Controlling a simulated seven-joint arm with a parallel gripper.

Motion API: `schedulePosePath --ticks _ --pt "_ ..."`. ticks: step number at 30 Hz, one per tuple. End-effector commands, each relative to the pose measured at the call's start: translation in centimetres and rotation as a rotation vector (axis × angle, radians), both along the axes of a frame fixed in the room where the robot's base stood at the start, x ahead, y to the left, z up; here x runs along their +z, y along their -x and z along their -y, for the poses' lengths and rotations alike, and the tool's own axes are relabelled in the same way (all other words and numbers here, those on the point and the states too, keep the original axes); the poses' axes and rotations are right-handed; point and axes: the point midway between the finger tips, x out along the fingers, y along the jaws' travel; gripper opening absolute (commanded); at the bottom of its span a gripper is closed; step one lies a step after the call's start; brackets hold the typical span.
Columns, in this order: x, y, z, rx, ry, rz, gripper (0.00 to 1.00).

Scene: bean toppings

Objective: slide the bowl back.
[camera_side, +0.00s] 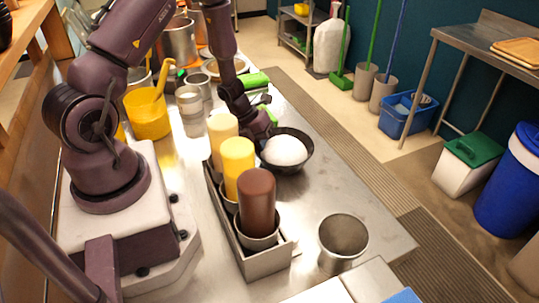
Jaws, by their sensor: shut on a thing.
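A dark bowl (296,163) with a white mound (285,150) in it stands on the steel counter, right of the bottle rack. My gripper (268,130) is low at the bowl's upper-left rim and is shut on it. The fingertips are partly hidden by the gripper body and the rim.
A steel rack (268,262) holds cream (222,135), yellow (238,160) and brown (257,200) bottles just left of the bowl. An empty metal cup (342,243) stands nearer the front. A yellow pitcher (148,117), metal containers (189,101) and a green-handled item (254,79) are farther back.

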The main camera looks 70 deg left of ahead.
Motion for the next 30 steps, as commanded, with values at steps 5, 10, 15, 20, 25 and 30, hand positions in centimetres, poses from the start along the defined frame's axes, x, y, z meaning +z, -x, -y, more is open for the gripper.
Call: schedulePosePath --ticks 5,10,15,20,25,30 --pt "-0.1 0.5 -2.3 0.003 -0.007 -0.005 0.00" --pt "-0.1 0.7 -3.6 0.004 -0.006 -0.005 0.00" --pt "-0.1 0.8 -4.2 0.001 -0.006 -0.006 0.00" --pt "-0.1 0.9 -4.3 0.001 -0.006 -0.006 0.00" --pt "-0.1 0.9 -4.3 0.002 -0.006 -0.005 0.08" --pt "-0.1 0.8 -4.2 0.000 -0.005 -0.004 0.35"
